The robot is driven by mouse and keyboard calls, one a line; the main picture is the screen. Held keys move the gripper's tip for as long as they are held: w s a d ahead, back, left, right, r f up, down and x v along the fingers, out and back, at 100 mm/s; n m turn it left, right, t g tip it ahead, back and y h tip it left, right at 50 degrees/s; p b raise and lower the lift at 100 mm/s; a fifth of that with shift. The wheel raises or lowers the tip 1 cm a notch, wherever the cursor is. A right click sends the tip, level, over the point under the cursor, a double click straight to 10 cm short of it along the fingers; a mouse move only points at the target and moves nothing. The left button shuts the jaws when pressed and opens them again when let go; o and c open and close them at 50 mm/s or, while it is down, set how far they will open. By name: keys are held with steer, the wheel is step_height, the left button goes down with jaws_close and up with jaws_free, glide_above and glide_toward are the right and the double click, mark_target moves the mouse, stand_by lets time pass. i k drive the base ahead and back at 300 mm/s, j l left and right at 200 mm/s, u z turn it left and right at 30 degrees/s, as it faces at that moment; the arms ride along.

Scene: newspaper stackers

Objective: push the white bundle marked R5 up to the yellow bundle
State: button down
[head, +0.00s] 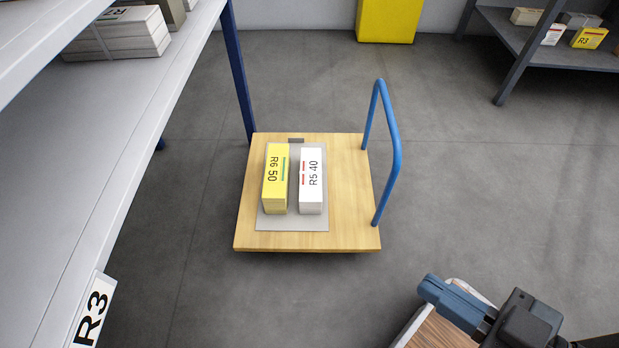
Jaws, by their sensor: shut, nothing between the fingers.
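The white bundle marked R5 40 (311,192) lies on a grey mat (291,223) on a wooden cart (345,190). The yellow bundle marked R6 50 (274,195) lies to its left on the same mat. The two bundles are roughly parallel, with a narrow gap of mat between them. My gripper (430,289) is at the lower right, off the cart and well apart from both bundles. Its blue-grey fingers are shut and empty, pointing left; the fingertips show only in part detail.
A blue handle (393,150) rises along the cart's right edge, on the side of my gripper. A long grey shelf (100,150) with a blue post (238,72) stands left. A dark shelf (560,55) holds bundles at far right. A yellow box (388,20) stands behind. Open floor surrounds the cart's right.

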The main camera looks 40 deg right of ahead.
mark_target(311, 192)
steer(key=l+u, duration=0.35)
steer(key=l, duration=0.2)
steer(key=l+u, duration=0.35)
steer(key=l, duration=0.15)
steer(key=k+l, duration=0.1)
steer(key=l, duration=0.3)
steer(key=k+l+u, duration=0.1)
steer(key=l, duration=0.3)
steer(key=k+l, duration=0.1)
steer(key=l, duration=0.3)
steer(key=k+l, duration=0.1)
steer(key=l, duration=0.3)
steer(key=k+l+u, duration=0.1)
steer(key=l, duration=0.3)
